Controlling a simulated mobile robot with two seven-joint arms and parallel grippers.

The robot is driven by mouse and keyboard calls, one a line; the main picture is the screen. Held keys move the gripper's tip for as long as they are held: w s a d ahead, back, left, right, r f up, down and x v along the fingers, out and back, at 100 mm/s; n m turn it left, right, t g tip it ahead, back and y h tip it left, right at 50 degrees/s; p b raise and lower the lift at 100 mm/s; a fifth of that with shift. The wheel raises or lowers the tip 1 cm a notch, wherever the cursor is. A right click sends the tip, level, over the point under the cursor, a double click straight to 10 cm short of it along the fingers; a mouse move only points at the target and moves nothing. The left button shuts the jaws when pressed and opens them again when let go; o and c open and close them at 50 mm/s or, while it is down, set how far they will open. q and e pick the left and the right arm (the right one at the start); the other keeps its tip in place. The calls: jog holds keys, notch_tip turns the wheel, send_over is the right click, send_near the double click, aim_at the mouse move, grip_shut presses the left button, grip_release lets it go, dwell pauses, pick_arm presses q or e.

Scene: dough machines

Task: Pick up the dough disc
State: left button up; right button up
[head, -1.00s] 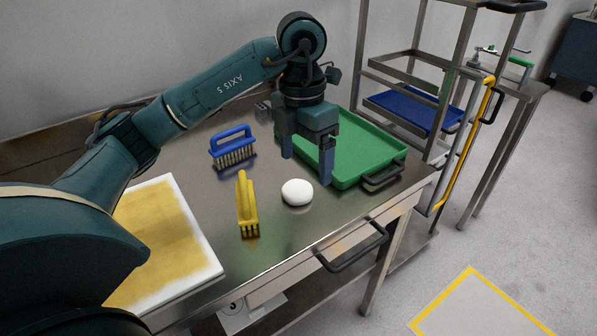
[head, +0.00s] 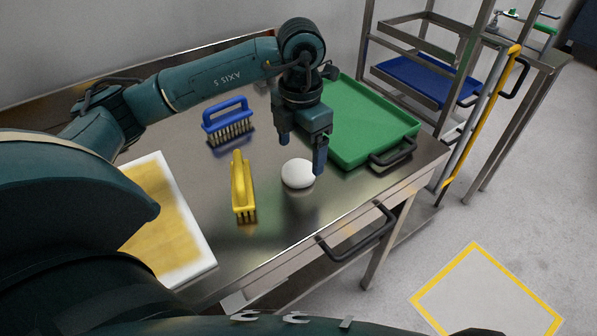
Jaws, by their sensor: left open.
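The dough disc (head: 297,174) is a small round white piece lying on the steel table (head: 283,222), near its front edge. My left gripper (head: 301,157) points down just above and behind the disc. Its fingers are spread, one at the disc's far left and one at its right side in the picture. The right finger overlaps the disc's right edge; I cannot tell whether it touches. The gripper is open and holds nothing. My right gripper is not in view.
A yellow brush (head: 243,188) stands left of the disc, and a blue brush (head: 228,123) behind it. A green tray (head: 366,118) lies to the right. A drawer handle (head: 358,237) juts from the table front. A rack (head: 432,78) stands beyond.

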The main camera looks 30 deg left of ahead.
aim_at(299, 169)
pick_arm(q)
notch_tip(299, 169, down, 5)
jog(key=shift+a+f, duration=0.15)
jog(key=c, duration=1.1)
